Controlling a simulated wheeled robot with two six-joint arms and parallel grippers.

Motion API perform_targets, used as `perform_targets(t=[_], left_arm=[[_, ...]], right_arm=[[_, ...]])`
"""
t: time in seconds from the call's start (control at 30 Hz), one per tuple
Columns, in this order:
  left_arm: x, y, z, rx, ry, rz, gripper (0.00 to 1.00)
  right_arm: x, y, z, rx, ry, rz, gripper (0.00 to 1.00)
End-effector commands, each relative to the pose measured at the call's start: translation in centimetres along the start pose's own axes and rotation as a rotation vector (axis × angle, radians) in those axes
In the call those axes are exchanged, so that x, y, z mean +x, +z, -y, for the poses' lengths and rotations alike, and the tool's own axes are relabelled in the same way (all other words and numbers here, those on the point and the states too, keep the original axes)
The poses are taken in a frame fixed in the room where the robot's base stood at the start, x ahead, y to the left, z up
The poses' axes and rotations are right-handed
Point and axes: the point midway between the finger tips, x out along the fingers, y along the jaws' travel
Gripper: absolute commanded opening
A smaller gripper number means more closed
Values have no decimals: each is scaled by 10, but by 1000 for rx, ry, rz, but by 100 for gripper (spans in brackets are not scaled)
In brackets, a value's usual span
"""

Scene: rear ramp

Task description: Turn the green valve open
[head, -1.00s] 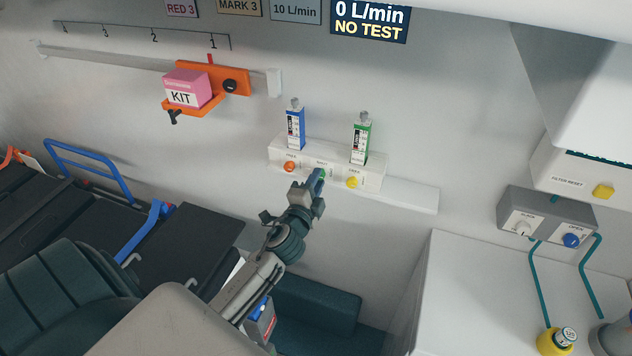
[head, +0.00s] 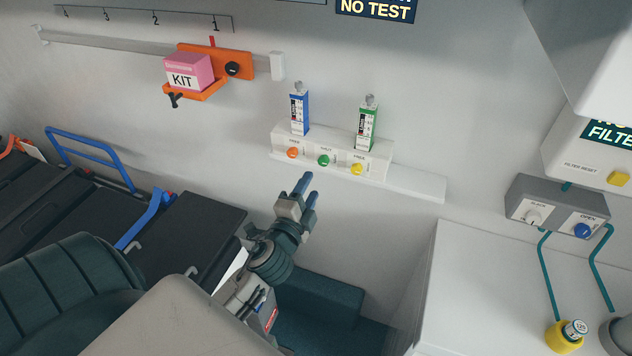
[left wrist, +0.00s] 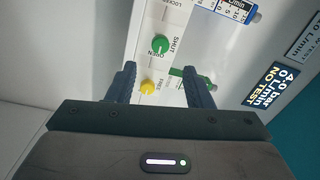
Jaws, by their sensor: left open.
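The green valve (head: 323,160) is a round knob in the middle of the white wall panel (head: 380,158), between an orange knob (head: 292,152) and a yellow knob (head: 357,169). In the left wrist view the green valve (left wrist: 160,44) sits beside the words SHUT and OPEN; which way it is turned is too small to tell. My left gripper (head: 311,186) is open and empty, just below and left of the green valve, apart from it. In the left wrist view the yellow knob (left wrist: 148,88) shows between the two fingers. My right gripper is not in view.
A blue-marked flowmeter (head: 299,112) and a green-marked one (head: 367,126) stand above the panel. An orange bracket with a pink kit box (head: 188,72) is on the wall at left. A grey control box (head: 556,209) is at right. The display (left wrist: 282,86) reads 4.0 bar, 0 L/min, NO TEST.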

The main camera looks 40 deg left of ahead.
Motion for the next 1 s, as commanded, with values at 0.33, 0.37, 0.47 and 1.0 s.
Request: perform_targets(t=[0.33,0.37,0.47,1.0], left_arm=[[-31,0,0,0,-1,-1,47],[-31,0,0,0,-1,-1,47],[-31,0,1,0,-1,0,47],[-25,10,-40,-32,71,18,47]], right_arm=[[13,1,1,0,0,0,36],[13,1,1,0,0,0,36],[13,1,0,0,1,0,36],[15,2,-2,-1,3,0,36]])
